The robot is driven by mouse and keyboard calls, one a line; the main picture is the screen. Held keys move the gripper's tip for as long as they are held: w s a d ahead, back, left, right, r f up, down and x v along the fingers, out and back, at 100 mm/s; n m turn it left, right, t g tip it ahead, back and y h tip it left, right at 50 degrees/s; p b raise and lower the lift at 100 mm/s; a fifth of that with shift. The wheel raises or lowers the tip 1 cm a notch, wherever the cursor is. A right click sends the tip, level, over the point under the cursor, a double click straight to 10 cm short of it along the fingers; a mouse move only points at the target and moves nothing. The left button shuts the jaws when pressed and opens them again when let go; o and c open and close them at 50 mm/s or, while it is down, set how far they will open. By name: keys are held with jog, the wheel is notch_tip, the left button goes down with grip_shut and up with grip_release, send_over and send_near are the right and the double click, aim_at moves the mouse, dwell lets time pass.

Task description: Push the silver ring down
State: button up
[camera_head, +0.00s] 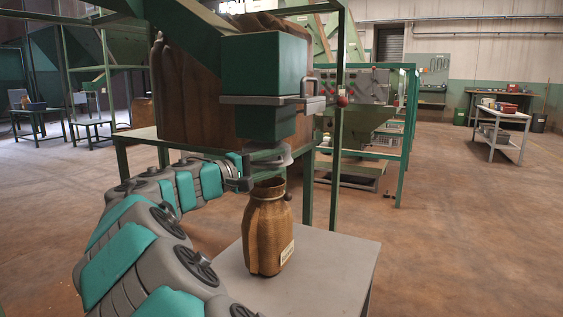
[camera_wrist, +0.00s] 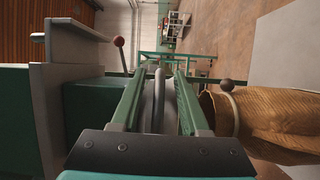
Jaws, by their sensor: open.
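The silver ring (camera_head: 272,160) sits around the bottom of the green hopper spout (camera_head: 270,122), above the open mouth of a brown sack (camera_head: 266,235). My gripper (camera_head: 246,177) is at the ring's left side in the head view, and partly overlaps it there. In the wrist view my gripper (camera_wrist: 161,76) is open, with its two green fingers on either side of a curved grey part of the ring (camera_wrist: 159,102). I cannot tell whether the fingers touch it. The sack (camera_wrist: 275,118) is at the right in the wrist view.
The sack stands on a grey table (camera_head: 345,262). A red-knobbed lever (camera_head: 342,100) projects from the grey slide plate (camera_head: 262,100) above the spout. A dark ball knob (camera_wrist: 227,85) is at the sack's neck. Green frame posts stand close behind. Open floor lies to the right.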

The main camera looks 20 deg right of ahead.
jog(key=shift+x, duration=1.1)
grip_shut()
dwell(0.7)
